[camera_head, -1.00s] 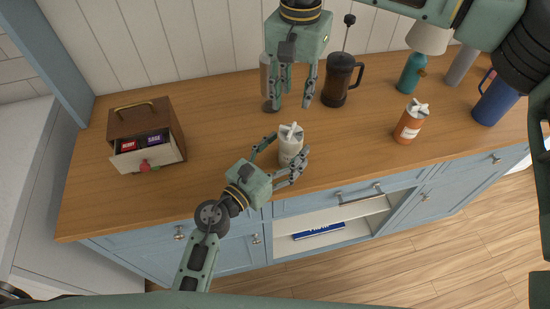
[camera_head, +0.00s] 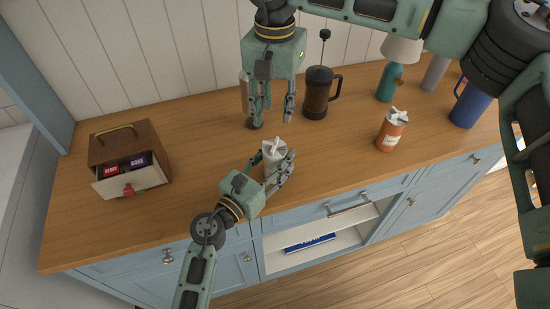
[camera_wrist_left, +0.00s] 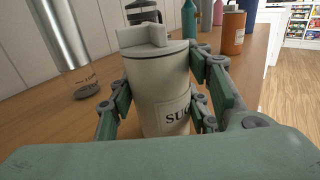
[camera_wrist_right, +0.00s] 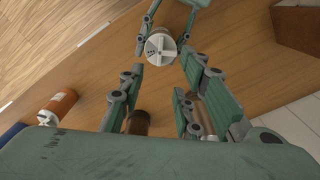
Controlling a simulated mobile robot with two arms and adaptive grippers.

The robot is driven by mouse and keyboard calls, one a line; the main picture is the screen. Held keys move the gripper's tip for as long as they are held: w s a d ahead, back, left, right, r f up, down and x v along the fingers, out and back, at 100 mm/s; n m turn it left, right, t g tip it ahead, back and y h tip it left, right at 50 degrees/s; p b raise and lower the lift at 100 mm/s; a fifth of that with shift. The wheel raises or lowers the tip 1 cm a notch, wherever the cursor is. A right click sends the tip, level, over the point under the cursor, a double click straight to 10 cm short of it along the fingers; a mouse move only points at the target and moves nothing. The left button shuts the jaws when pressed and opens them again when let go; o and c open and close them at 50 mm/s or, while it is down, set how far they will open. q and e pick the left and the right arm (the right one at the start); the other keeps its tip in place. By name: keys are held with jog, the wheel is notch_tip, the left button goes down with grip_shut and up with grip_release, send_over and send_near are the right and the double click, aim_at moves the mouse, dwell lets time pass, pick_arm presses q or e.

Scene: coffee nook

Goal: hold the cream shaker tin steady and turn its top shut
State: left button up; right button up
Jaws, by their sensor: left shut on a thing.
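The cream shaker tin (camera_head: 271,166) stands upright on the wooden counter near its front edge. In the left wrist view the tin (camera_wrist_left: 160,90) shows a label starting "SU" and a lid with a raised grip bar (camera_wrist_left: 143,37). My left gripper (camera_head: 278,172) is shut around the tin's body, a finger on each side. My right gripper (camera_head: 274,112) hangs open and empty above and behind the tin, fingers pointing down. In the right wrist view the tin's round top (camera_wrist_right: 160,48) lies beyond the open fingertips (camera_wrist_right: 156,72), not between them.
A wooden box with an open drawer (camera_head: 130,180) stands left. A metal cylinder (camera_head: 245,95) and a french press (camera_head: 318,95) stand behind the tin. An orange shaker (camera_head: 391,131), a teal bottle (camera_head: 390,82) and a blue mug (camera_head: 470,105) stand right.

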aim_at(275, 144)
jog(key=shift+r, duration=0.15)
jog(key=shift+c, duration=0.8)
notch_tip(275, 144, down, 10)
jog(key=shift+r, duration=0.1)
grip_shut()
dwell(0.3)
